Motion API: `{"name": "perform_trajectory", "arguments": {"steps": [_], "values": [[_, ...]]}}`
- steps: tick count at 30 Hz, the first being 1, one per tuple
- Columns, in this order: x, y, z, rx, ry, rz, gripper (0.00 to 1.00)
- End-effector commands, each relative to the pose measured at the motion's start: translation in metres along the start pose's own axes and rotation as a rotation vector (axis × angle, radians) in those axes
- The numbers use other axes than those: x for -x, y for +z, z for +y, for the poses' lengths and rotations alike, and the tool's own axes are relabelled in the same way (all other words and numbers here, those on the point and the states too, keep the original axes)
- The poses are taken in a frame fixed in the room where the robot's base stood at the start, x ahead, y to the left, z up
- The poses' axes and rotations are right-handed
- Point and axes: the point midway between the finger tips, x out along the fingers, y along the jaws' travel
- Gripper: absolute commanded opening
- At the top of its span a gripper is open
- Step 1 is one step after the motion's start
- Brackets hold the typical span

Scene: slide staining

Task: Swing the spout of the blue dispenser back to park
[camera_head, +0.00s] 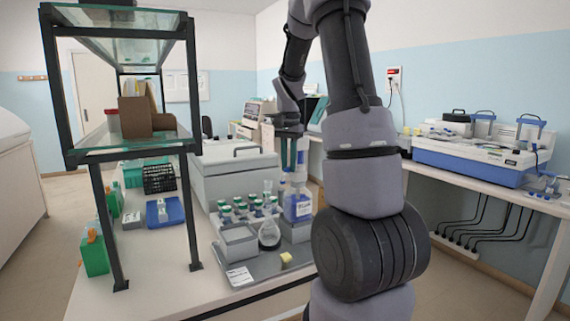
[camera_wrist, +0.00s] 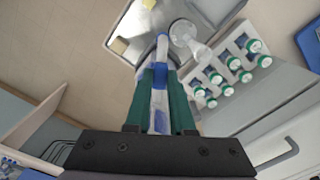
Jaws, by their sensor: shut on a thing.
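The blue dispenser (camera_head: 298,207) stands at the right side of the metal tray, a bottle with a blue-and-white body and a pale top. My gripper (camera_head: 292,152) is right above it, pointing down. In the wrist view, my green fingers (camera_wrist: 163,82) are shut on a slim white and blue part (camera_wrist: 160,75) between them, which looks like the dispenser's spout. Its far end reaches past the fingertips toward the tray. Which way the spout points is hard to tell, and the fingers hide some of the dispenser's top.
On the metal tray (camera_head: 243,273), a flask (camera_head: 269,235) stands close to the dispenser, beside a rack of green-capped bottles (camera_head: 240,207) and a small yellow block (camera_head: 286,258). A grey box (camera_head: 235,178) stands behind. A glass shelf with dark posts (camera_head: 122,150) rises at left.

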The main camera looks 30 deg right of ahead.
Motion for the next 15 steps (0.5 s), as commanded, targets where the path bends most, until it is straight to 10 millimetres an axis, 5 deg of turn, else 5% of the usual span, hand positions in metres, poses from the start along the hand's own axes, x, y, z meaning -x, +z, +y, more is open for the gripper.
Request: {"name": "perform_trajectory", "arguments": {"steps": [15], "values": [[0.000,-0.009,0.035,0.488,0.000,0.001,0.00]]}}
